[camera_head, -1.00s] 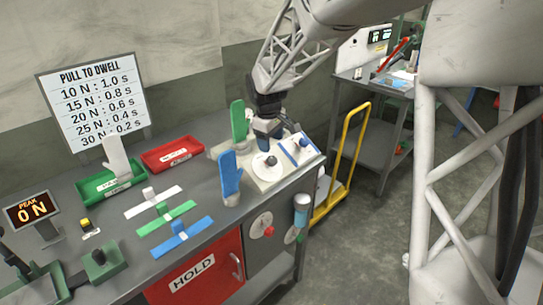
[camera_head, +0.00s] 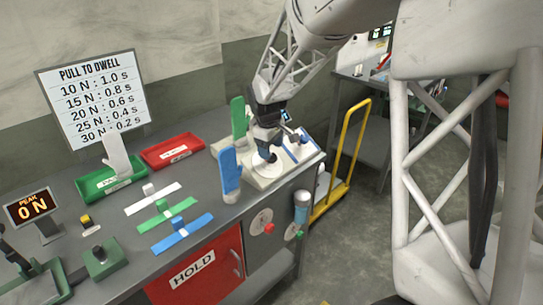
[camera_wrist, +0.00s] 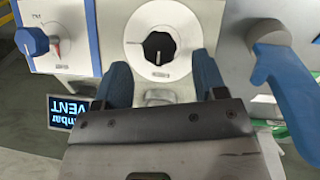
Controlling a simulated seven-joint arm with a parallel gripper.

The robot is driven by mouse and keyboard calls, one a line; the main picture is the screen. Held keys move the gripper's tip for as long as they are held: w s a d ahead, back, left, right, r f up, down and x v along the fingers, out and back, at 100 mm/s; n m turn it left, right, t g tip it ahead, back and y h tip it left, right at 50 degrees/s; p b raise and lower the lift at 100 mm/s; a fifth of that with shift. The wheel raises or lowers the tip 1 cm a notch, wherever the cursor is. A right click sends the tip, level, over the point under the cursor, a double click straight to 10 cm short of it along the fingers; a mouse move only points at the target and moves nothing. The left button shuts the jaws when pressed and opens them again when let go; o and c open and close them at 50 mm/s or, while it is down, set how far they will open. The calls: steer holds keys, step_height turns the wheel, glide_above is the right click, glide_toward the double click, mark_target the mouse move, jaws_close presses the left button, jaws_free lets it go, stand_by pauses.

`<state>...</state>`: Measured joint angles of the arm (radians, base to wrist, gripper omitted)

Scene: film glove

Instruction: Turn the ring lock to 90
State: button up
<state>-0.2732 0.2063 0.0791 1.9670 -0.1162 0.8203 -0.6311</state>
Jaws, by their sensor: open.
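Nothing is between the fingers. I cannot tell whether they touch the ring, and its marks are too small to read.
A blue-edged panel with a blue knob (camera_wrist: 32,41) is left of the ring in the wrist view. A yellow trolley handle (camera_head: 349,140) is right of the bench.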

steer(key=shift+w+d+f, duration=0.1)
steer(key=shift+w+f, duration=0.1)
steer(key=shift+f, duration=1.6)
steer(key=c, duration=0.9)
